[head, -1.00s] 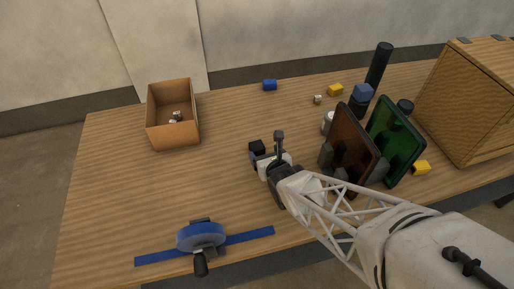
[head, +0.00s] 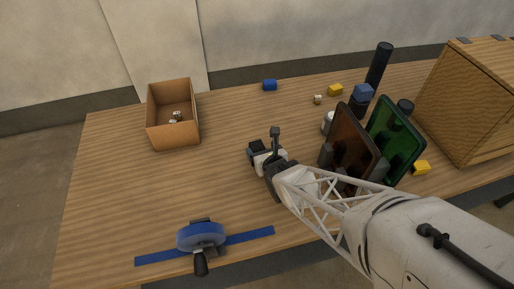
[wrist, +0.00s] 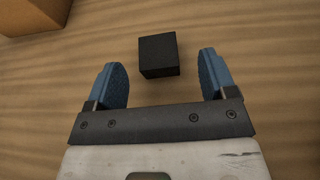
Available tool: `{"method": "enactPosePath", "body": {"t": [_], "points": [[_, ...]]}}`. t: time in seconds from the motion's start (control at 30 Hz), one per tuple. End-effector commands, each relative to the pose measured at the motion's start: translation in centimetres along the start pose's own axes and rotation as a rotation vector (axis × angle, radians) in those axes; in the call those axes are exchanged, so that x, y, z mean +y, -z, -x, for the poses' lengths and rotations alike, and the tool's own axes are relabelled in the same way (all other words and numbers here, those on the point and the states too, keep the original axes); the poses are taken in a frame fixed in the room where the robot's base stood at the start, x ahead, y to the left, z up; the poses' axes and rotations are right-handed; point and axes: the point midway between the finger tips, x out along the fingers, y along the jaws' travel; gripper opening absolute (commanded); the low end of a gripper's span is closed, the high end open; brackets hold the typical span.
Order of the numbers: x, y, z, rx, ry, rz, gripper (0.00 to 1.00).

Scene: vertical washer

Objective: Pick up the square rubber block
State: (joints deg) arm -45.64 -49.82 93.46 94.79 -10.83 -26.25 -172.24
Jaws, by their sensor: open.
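A black square block (wrist: 158,55) lies on the wooden table in the wrist view. It sits between and slightly beyond the blue pads of my gripper (wrist: 161,72), with a gap on each side. My gripper is open and holds nothing. In the head view, my gripper (head: 256,156) is over the middle of the table, and the block (head: 254,145) is partly hidden by it.
An open cardboard box (head: 172,140) holding small dice stands at the left back. A blue wheel fixture (head: 200,236) is at the front. Brown (head: 349,145) and green (head: 399,135) upright panels stand close right of my arm. A wooden crate (head: 470,100) is far right.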

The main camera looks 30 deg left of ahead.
Motion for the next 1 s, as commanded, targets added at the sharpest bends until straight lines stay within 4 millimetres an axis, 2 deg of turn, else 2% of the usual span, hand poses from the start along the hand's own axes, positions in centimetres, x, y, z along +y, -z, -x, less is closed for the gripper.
{"method": "enactPosePath", "body": {"t": [1.0], "points": [[0.2, 0.2, -5.1, 0.002, -0.007, -0.003, 0.78]]}}
